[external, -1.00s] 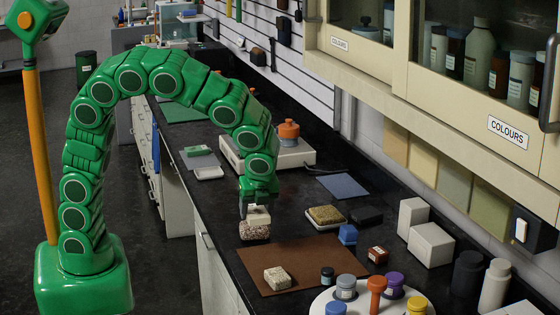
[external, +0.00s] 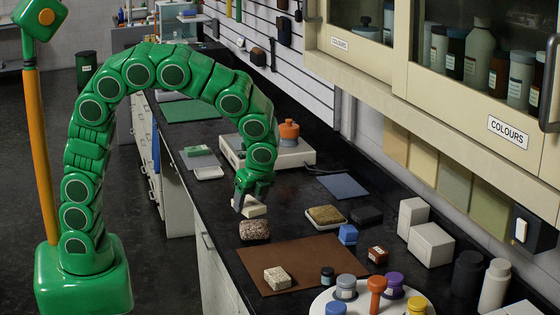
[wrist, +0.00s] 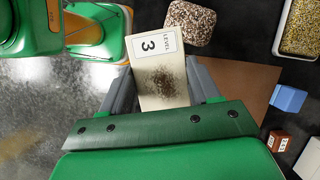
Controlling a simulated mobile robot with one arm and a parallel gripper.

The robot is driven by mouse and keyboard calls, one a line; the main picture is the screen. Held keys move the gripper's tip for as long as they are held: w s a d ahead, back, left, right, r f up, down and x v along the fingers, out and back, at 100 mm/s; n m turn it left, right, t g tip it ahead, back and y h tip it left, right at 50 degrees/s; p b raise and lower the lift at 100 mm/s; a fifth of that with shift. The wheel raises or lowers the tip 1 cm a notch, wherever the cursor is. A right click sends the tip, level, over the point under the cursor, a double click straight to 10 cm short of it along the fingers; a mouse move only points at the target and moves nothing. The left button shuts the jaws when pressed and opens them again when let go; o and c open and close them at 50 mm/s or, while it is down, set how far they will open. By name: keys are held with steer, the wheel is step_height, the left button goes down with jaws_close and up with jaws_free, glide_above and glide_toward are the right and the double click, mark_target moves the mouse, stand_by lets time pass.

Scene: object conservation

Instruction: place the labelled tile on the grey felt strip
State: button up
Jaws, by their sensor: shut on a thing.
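The labelled tile (external: 255,209) is a cream block held in my gripper (external: 247,196). In the wrist view the tile (wrist: 158,72) sits between the two grey fingers of my gripper (wrist: 163,84), with a white label reading "LEVEL 3" and a dark speckled patch. The tile is tilted in the wrist view and appears just above or behind a speckled stone block (external: 254,230). A flat blue-grey strip (external: 342,186) lies bare at the back of the bench. A grey sheet (external: 187,160) lies farther along; I cannot tell which is the felt.
A brown mat (external: 300,252) holds a pale stone block (external: 277,278). A scale (external: 265,152) stands behind my gripper. A mossy block in a tray (external: 325,216), a blue block (external: 347,234) and a dark block (external: 367,215) stand to the right. Black bench surface is clear between.

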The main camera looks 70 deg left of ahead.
steer(key=w+a+n+g+h, duration=0.1)
steer(key=w+a+n+h, duration=0.25)
steer(key=a+n, duration=1)
steer(key=w+a+n+h, duration=0.2)
steer(key=a+n+h, duration=0.3)
steer(key=a+n, duration=0.9)
steer(key=s+a+n+t+y, duration=0.1)
steer(key=s+a+n+t, duration=0.1)
steer(key=s+a+n, duration=0.5)
steer(key=s+a+n+t+y, duration=0.25)
steer(key=a+n, duration=0.55)
steer(key=a, duration=0.5)
steer(key=s+a+n+t, duration=0.2)
steer(key=s+a+n, duration=0.3)
steer(key=a+n, duration=0.4)
steer(key=m, duration=0.1)
glide_toward(204, 163)
steer(key=shift+w+d+f+y, duration=0.3)
steer(key=shift+w+d+f, duration=0.35)
steer(key=shift+w, duration=0.2)
steer(key=shift+w+a+f, duration=0.4)
steer(key=shift+f, duration=1.85)
